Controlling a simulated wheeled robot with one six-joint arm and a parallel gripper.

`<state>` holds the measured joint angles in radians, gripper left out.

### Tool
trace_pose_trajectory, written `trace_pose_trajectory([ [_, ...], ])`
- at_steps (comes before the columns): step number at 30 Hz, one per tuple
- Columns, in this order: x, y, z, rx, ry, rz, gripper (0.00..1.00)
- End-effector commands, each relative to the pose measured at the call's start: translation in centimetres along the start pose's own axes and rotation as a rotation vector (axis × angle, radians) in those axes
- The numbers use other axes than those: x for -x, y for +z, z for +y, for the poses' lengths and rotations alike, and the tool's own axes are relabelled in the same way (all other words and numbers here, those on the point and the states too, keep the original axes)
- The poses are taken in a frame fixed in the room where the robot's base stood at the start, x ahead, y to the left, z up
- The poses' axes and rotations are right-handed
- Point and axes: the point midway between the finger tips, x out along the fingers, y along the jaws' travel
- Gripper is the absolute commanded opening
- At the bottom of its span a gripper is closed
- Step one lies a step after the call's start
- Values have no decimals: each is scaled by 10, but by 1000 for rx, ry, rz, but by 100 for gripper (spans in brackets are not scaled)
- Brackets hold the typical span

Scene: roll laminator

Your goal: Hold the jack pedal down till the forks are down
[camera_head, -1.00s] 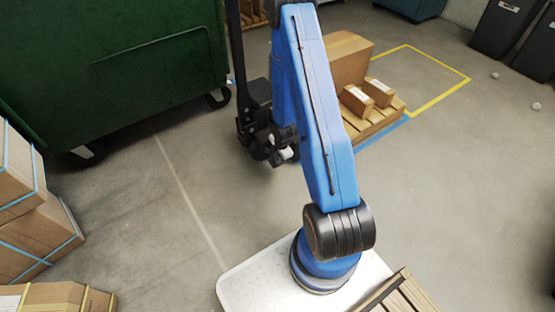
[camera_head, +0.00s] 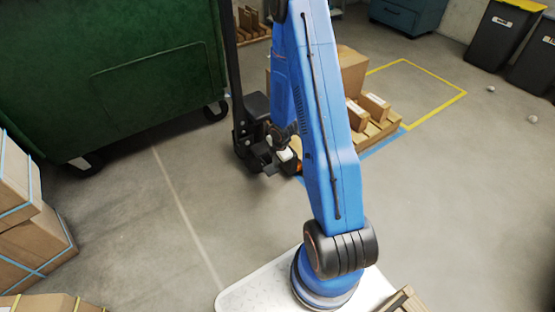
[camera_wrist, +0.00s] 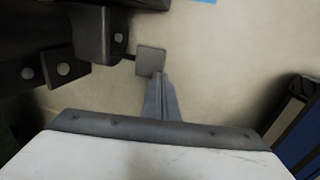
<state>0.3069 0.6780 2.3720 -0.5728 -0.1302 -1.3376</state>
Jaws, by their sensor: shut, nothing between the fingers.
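The jack pedal is a small grey square pad (camera_wrist: 151,61) near the middle of the wrist view, on a thin arm beside dark bolted brackets (camera_wrist: 92,35). My gripper (camera_wrist: 161,79) is shut and empty, its tips at the pad's lower edge in the picture. I cannot tell whether they touch it. In the head view the dark jack (camera_head: 256,108) stands upright left of my blue arm, with my wrist low beside its base. The forks are hidden, so their height cannot be told.
A wooden pallet (camera_head: 379,133) with cartons (camera_head: 374,105) stands right of the jack, by a yellow floor outline (camera_head: 437,116). A large green container (camera_head: 110,75) is at the left, with stacked boxes (camera_head: 25,235) below it. Open floor lies at the right.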

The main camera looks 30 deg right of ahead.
Motion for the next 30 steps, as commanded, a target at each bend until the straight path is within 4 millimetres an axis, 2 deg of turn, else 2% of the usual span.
trace_pose_trajectory([
  [3,16,1,-1,1,1,-2,0],
  [12,32,0,-1,0,1,-1,0],
  [30,36,0,-2,0,0,-1,0],
])
